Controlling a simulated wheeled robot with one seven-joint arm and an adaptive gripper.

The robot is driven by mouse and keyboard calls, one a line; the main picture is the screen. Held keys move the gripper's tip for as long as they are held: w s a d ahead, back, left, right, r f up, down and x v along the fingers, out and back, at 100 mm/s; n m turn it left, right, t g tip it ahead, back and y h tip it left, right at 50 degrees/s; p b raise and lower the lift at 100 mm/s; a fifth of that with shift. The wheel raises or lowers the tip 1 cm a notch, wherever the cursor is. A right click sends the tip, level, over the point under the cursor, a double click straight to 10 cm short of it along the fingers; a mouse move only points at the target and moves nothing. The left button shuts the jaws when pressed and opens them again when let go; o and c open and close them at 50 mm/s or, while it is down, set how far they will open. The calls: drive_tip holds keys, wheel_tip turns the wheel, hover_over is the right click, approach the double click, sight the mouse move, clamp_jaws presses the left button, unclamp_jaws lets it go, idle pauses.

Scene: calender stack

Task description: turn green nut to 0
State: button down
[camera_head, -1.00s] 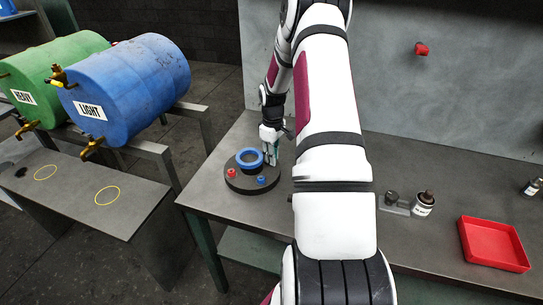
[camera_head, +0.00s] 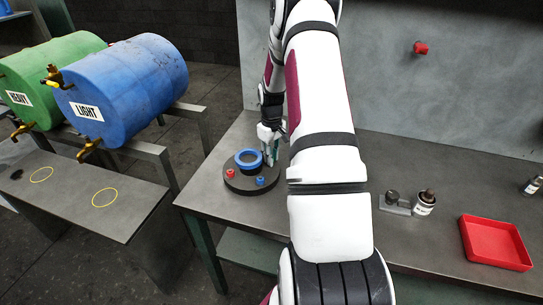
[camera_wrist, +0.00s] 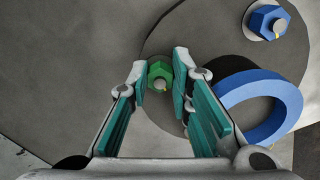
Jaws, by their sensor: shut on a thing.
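The green nut (camera_wrist: 155,70) sits on a bolt at the edge of a dark round base (camera_head: 237,184). My gripper (camera_wrist: 160,68) has its fingertips on either side of the nut and is shut on it. A small yellow mark shows at the bolt's lower edge in the wrist view. No number or scale can be read. In the head view my gripper (camera_head: 269,151) is at the base's far right side, and the green nut is hidden there.
A blue ring (camera_wrist: 272,82) stands on the base close beside my right finger. A blue nut (camera_wrist: 262,20) and a red nut (camera_head: 230,173) are on the same base. Bottles (camera_head: 424,203) and a red tray (camera_head: 494,243) stand farther right on the table.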

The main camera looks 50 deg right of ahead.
drive_tip(key=c, duration=1.4)
unclamp_jaws()
drive_tip(key=shift+c, duration=0.2)
drive_tip(key=shift+a, duration=0.1)
